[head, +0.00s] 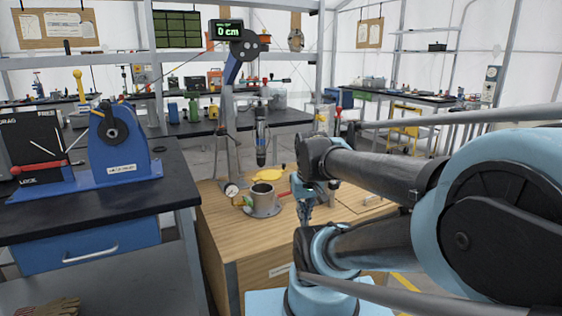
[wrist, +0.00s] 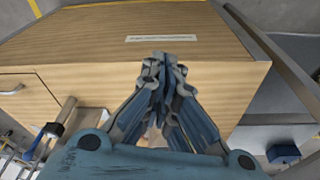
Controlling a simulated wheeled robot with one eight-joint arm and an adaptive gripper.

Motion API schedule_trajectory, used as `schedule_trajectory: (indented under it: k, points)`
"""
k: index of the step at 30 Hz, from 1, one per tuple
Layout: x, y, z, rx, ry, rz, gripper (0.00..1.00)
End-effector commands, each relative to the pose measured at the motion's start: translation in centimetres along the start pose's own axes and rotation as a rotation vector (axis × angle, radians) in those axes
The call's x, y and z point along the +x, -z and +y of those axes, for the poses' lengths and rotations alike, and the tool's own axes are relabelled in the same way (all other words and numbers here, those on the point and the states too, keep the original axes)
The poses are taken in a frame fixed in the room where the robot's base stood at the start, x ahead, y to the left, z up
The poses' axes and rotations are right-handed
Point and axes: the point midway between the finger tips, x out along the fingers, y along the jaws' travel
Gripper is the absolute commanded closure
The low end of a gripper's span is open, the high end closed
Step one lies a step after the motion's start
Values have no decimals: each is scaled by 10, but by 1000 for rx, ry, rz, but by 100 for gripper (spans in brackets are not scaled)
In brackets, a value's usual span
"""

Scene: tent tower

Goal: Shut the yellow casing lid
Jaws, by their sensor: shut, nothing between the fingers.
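A small yellow piece (head: 270,174) lies on the wooden worktop, behind a grey metal cup-like fitting (head: 262,202). It may be the yellow casing lid; at this size I cannot tell its hinge or how far it stands open. My gripper (head: 305,214) is right of the grey fitting in the head view, partly hidden by my arm. In the wrist view my gripper (wrist: 163,62) has its fingers together and empty, over the wooden cabinet's edge near a white label. The yellow piece is not visible in the wrist view.
The wooden cabinet (head: 228,240) carries a round gauge (head: 231,190) and a vertical column with a hanging cylinder (head: 262,140). A blue machine (head: 120,150) stands on the dark bench at left. A drawer (wrist: 22,100) shows at the wrist view's left.

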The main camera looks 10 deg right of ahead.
Motion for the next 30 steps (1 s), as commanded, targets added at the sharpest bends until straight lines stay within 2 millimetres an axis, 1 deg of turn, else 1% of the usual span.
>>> schedule_trajectory:
  k: [1,5,6,11,15,19,23,30]
  points:
    - [-9,16,-1,-13,4,4,100]
    - [-29,56,-1,-40,14,14,100]
    - [-34,69,-1,-48,16,16,100]
    - [-51,121,0,-79,27,28,100]
    - [-61,169,2,-106,36,39,100]
    - [-66,214,4,-132,43,50,100]
    - [-67,259,7,-158,52,60,100]
    - [-59,343,13,-205,64,81,100]
